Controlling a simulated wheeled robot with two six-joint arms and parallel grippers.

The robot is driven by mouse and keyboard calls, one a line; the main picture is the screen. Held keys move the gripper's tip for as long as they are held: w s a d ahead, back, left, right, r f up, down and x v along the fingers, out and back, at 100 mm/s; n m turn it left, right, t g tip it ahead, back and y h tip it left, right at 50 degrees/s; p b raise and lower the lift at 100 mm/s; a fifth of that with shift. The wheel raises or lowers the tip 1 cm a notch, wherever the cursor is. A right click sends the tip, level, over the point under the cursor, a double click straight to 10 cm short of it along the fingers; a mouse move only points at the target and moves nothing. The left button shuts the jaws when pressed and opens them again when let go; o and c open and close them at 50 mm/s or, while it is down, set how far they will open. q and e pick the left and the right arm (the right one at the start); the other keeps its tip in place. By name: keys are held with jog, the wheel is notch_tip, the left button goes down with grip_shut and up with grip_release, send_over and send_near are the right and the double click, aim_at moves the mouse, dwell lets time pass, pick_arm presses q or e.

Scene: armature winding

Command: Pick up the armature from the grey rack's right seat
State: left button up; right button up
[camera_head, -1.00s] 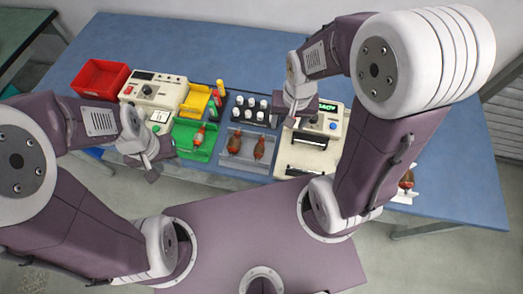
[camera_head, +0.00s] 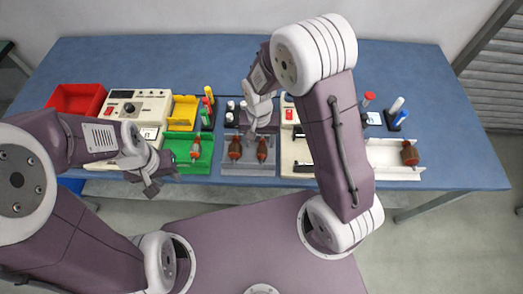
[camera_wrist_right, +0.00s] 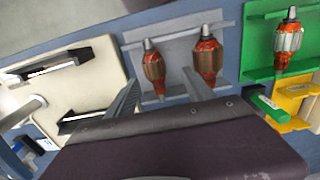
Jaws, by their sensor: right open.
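The grey rack (camera_head: 235,169) holds two orange-brown armatures side by side. The armature in its right seat (camera_head: 262,150) and the one in its left seat (camera_head: 235,149) both lie in place. In the right wrist view the picture is turned round: the right-seat armature (camera_wrist_right: 153,68) is left of the other one (camera_wrist_right: 208,58). My right gripper (camera_head: 258,132) is over the back of the rack, open and empty. Its two fingers (camera_wrist_right: 160,95) appear on either side of the right-seat armature, apart from it. My left gripper (camera_head: 158,182) hangs before the table's front edge, holding nothing visible; its finger gap is unclear.
A green rack (camera_head: 180,165) with an armature stands left of the grey rack. A cream tester (camera_wrist_right: 75,85) stands right of it, partly behind my right arm. A white rack (camera_head: 390,155) with another armature is farther right.

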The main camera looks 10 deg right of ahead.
aim_at(262, 148)
jog(key=f, duration=0.3)
jog(key=d+f, duration=0.1)
jog(key=shift+s+f, duration=0.15)
jog(key=shift+s, duration=0.1)
jog(key=shift+w+a+f, duration=0.1)
jog(key=shift+f, duration=0.35)
grip_shut()
jog(key=shift+r, duration=0.1)
